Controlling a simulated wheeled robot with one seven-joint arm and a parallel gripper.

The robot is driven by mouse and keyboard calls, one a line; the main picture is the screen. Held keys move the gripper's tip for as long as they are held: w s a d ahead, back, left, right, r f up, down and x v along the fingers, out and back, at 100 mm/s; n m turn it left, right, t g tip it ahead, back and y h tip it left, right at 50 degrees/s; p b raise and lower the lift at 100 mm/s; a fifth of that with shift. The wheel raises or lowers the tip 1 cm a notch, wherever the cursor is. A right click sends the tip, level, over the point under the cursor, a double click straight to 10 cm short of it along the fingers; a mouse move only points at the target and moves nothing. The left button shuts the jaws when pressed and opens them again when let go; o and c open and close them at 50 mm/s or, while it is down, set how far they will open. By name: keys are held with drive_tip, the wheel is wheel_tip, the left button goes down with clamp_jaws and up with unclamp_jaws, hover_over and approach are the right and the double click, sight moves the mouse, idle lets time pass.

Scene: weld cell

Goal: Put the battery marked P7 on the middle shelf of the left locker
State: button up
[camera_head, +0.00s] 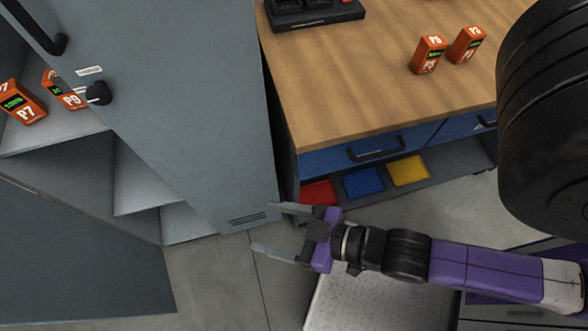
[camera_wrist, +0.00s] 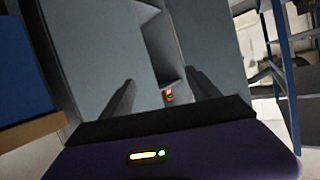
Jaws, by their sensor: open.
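The orange battery marked P7 (camera_head: 24,104) stands on a shelf (camera_head: 60,130) inside an open grey locker (camera_head: 190,100) at the left edge of the head view. A second orange battery (camera_head: 64,92), whose mark looks like P9 or P6, stands just right of it, partly behind the locker's edge. Lower shelves (camera_head: 140,185) show below and look empty where visible. I cannot read the locker's small label. My gripper (camera_head: 272,228) is open and empty, low over the floor, well right of P7. In the wrist view, a small orange thing (camera_wrist: 169,95) shows in a grey recess between the fingers.
A wooden bench (camera_head: 350,90) right of the locker carries two more orange batteries (camera_head: 429,54) (camera_head: 467,45) and a black charger-like tray (camera_head: 312,12). Red, blue (camera_head: 363,182) and yellow bins sit beneath. An open grey door (camera_head: 70,260) extends at lower left. Floor left of my gripper is clear.

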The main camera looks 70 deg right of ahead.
drive_tip(key=s+d+r+t, duration=0.1)
drive_tip(key=s+d+r, duration=0.2)
drive_tip(key=s+r, duration=0.3)
drive_tip(key=shift+d+r+h, duration=0.2)
drive_tip(key=shift+r+h, duration=0.2)
drive_tip(key=shift+r, duration=0.5)
drive_tip(key=shift+s, duration=0.1)
